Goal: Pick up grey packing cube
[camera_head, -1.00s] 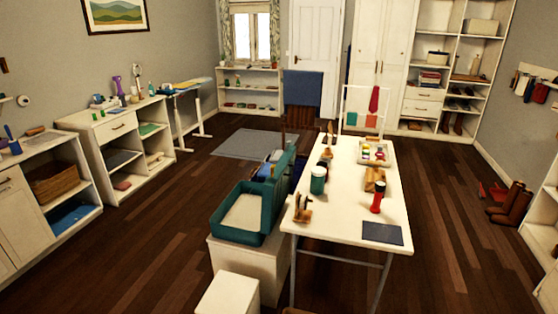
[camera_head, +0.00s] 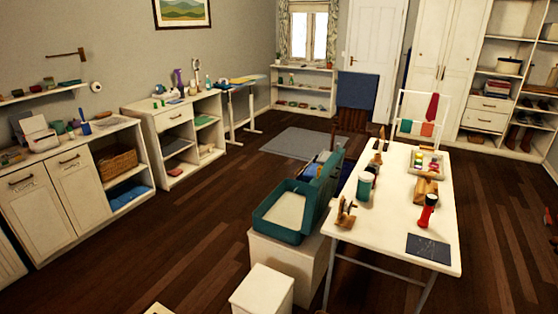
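I cannot pick out a grey packing cube with certainty. A flat dark grey rectangle (camera_head: 429,248) lies on the near right corner of the white table (camera_head: 386,226); I cannot tell what it is. An open teal suitcase (camera_head: 272,233) with a pale inside rests on a white block left of the table, its lid raised on the right side. Neither of my grippers is in view.
A low white stool (camera_head: 262,291) stands in front. White cabinets (camera_head: 62,200) line the left wall.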

